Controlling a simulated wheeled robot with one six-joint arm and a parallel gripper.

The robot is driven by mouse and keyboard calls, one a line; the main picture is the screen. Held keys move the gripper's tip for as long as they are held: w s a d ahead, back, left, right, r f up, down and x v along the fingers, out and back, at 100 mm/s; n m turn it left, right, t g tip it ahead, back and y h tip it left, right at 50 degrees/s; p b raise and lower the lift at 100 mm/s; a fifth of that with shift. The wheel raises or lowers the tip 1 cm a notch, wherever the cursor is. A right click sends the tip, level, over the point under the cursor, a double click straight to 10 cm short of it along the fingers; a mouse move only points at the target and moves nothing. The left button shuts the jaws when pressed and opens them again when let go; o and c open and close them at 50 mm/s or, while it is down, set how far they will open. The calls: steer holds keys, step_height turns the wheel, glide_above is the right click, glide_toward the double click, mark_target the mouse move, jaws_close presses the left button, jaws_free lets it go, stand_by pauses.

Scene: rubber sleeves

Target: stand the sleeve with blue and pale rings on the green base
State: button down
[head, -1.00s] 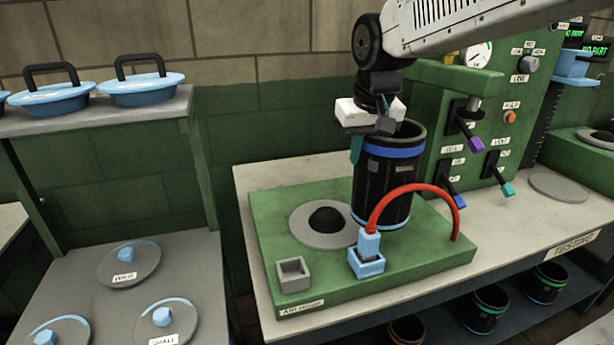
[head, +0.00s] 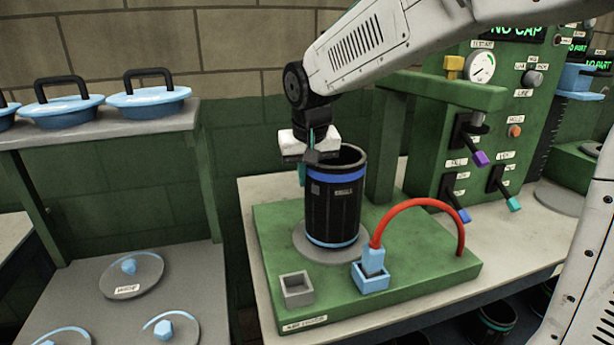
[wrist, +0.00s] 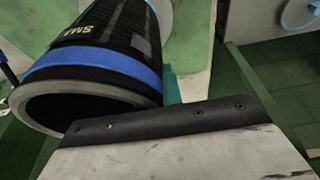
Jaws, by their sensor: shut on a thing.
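The black sleeve (head: 334,205) has a blue ring near its top and a pale blue ring at its bottom. It stands upright over the grey round plate (head: 302,245) on the green base (head: 272,224), and hides the dark knob seen there earlier. I cannot tell whether its bottom touches the plate. My gripper (head: 308,160) is shut on the sleeve's upper left wall. In the wrist view the sleeve (wrist: 100,62) shows its open rim and blue ring beside the jaw.
A red hose (head: 412,203) arches over the base from a pale blue socket (head: 371,277). An empty grey square socket (head: 297,290) sits at the front left. A green post and arm (head: 440,92) stand close on the right. Blue lids (head: 148,100) lie on the left shelf.

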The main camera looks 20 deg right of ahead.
steer(key=shift+f, duration=0.15)
steer(key=c, duration=2)
jaws_free()
steer(key=shift+f, duration=0.15)
steer(key=o, duration=0.5)
steer(key=v, duration=1.2)
steer(key=shift+s+d, duration=0.1)
steer(key=shift+s, duration=0.05)
steer(key=shift+g, duration=0.9)
steer(key=s+d+f, duration=0.3)
steer(key=s+f, duration=0.1)
steer(key=s, duration=0.5)
steer(key=s+d+f, duration=0.3)
steer(key=s+f, duration=0.1)
steer(key=s, duration=0.5)
steer(key=s+d+f, duration=0.3)
steer(key=s+f, duration=0.1)
steer(key=s, duration=0.5)
steer(key=shift+s+d, duration=0.1)
steer(key=shift+d, duration=0.05)
